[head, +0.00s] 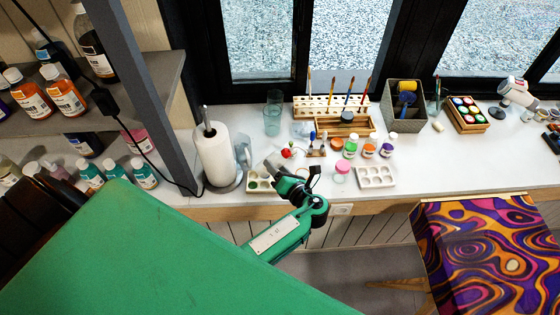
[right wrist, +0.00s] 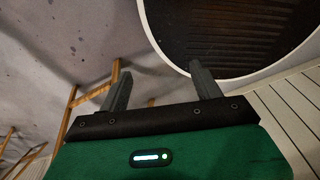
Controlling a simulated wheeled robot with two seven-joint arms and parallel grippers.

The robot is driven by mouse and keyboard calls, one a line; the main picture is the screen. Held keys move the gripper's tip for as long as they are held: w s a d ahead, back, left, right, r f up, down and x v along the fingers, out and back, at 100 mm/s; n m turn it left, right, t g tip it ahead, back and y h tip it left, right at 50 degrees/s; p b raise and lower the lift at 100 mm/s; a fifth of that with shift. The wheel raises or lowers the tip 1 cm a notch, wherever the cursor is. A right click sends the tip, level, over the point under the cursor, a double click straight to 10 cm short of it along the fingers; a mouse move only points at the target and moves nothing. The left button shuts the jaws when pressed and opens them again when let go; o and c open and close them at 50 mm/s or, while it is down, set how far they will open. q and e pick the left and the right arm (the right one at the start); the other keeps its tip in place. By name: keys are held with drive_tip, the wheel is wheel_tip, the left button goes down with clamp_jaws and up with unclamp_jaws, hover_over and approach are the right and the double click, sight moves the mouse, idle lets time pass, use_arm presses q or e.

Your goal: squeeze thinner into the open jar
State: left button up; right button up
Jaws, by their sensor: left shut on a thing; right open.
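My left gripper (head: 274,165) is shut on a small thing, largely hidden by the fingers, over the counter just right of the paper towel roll. A small red bulb-like part (head: 287,153) shows right beside the fingertips; it may belong to the held thing. Small paint jars stand to the right: a green one (head: 350,147), an orange one (head: 369,150), a purple one (head: 386,148) and a clear one with a pink top (head: 342,169). I cannot tell which jar is open. My right gripper (right wrist: 160,85) is open and empty in the right wrist view, away from the jars.
A paper towel roll (head: 214,153) stands left of the gripper. A small dropper stand (head: 317,146), a brush rack (head: 331,106) and a white palette (head: 375,177) are close by. The front counter strip is partly clear.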

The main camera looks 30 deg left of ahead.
drive_tip(key=w+d+f+b, duration=0.2)
drive_tip(key=d, duration=0.3)
use_arm(q)
drive_tip(key=r+n+h+b, duration=0.1)
drive_tip(key=s+a+r+n+h+b, duration=0.1)
drive_tip(key=n+b, duration=0.1)
drive_tip(key=s+a+r+n+h+b, duration=0.1)
drive_tip(key=n+b, duration=0.1)
drive_tip(key=shift+a+r+t, duration=0.25)
drive_tip(key=shift+r+t, duration=0.05)
drive_tip(key=shift+s+a+r+n+h+b, duration=0.15)
drive_tip(key=shift+r+n+h+b, duration=0.15)
drive_tip(key=shift+b, duration=0.2)
drive_tip(key=shift+s+a+r+n+h+b, duration=0.2)
drive_tip(key=shift+a+r+n+h+b, duration=0.1)
drive_tip(key=shift+r+n+b, duration=0.35)
use_arm(e)
wheel_tip(320, 180, down, 8)
drive_tip(key=a, duration=0.1)
drive_tip(key=shift+s+a+r, duration=0.25)
drive_tip(key=shift+s+a, duration=0.05)
drive_tip(key=shift+s, duration=0.15)
use_arm(q)
drive_tip(key=shift+f, duration=0.1)
